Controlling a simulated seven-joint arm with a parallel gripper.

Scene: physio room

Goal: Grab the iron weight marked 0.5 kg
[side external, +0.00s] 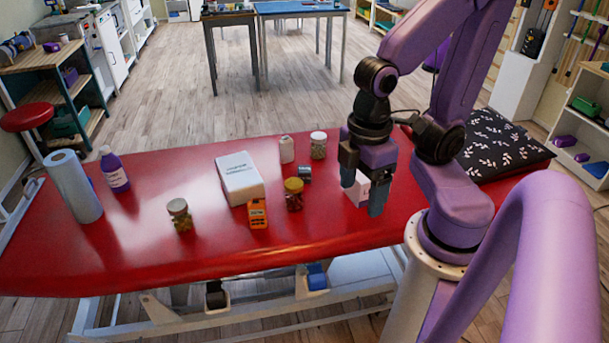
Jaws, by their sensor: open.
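A small dark grey-green object (305,173) sits on the red treatment table (150,240), between a gold-lidded jar and a white-lidded jar. It could be the iron weight, but no 0.5 kg marking is readable at this size. My gripper (364,190) is open, fingers pointing down, to the right of that object and apart from it. A small white box (356,189) shows between and behind my fingers, partly hidden by them. I cannot tell whether they touch it.
Near the grey-green object stand the gold-lidded jar (294,195), white-lidded jar (318,146), white bottle (287,150), large white box (239,178) and orange carton (257,213). Further left are another jar (180,215), purple bottle (114,170) and blue roll (74,187). A dark patterned cushion (500,145) lies right.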

